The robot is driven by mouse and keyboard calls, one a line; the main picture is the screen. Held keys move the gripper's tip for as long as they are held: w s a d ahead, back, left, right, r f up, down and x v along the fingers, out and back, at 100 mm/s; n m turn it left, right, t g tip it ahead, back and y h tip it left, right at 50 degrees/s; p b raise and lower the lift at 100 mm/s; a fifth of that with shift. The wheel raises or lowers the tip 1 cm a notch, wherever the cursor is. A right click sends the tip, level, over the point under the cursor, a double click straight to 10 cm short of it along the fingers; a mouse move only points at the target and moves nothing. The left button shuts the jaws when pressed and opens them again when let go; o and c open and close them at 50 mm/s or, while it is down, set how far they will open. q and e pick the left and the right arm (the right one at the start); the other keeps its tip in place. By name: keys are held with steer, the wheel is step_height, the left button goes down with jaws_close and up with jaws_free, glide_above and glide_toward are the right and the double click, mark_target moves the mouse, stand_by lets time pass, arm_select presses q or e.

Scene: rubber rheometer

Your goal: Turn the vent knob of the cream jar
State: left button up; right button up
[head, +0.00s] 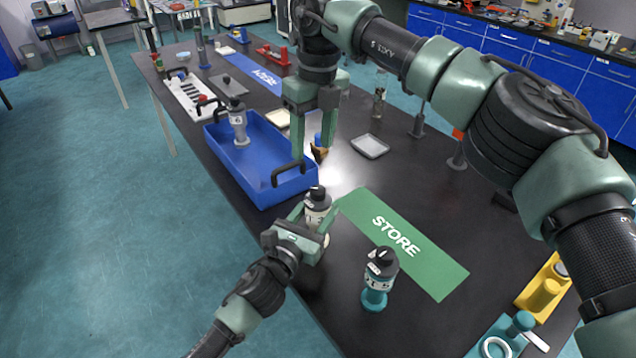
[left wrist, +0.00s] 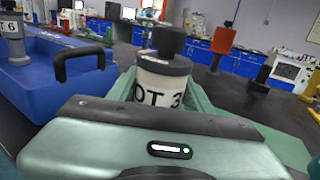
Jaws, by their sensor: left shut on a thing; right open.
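The cream jar (head: 316,213) stands near the front edge of the dark table, beside the blue crate, with a black lid and black knob (head: 317,191) on top. My left gripper (head: 317,210) is shut on the jar's body from the near side. In the left wrist view the jar (left wrist: 160,90) is upright between the fingers, its label partly hidden, with "OT 3" readable. Its black knob (left wrist: 168,40) is clear of the fingers. My right gripper (head: 312,148) is open, pointing down, above and beyond the jar, and does not touch the knob.
A blue crate (head: 262,188) with a black handle holds a grey jar (head: 239,125). A green STORE mat (head: 440,272) lies to the right. A jar with a teal base (head: 377,280) stands in front of it. A small grey tray (head: 370,146) lies behind.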

mark_target(318, 188)
steer(key=shift+m+h, duration=0.3)
steer(key=shift+h, duration=0.1)
steer(key=f, duration=0.7)
steer(key=d+f, duration=0.1)
steer(key=f, duration=0.3)
steer(key=shift+s, duration=0.15)
steer(key=shift+r, duration=0.1)
jaws_close()
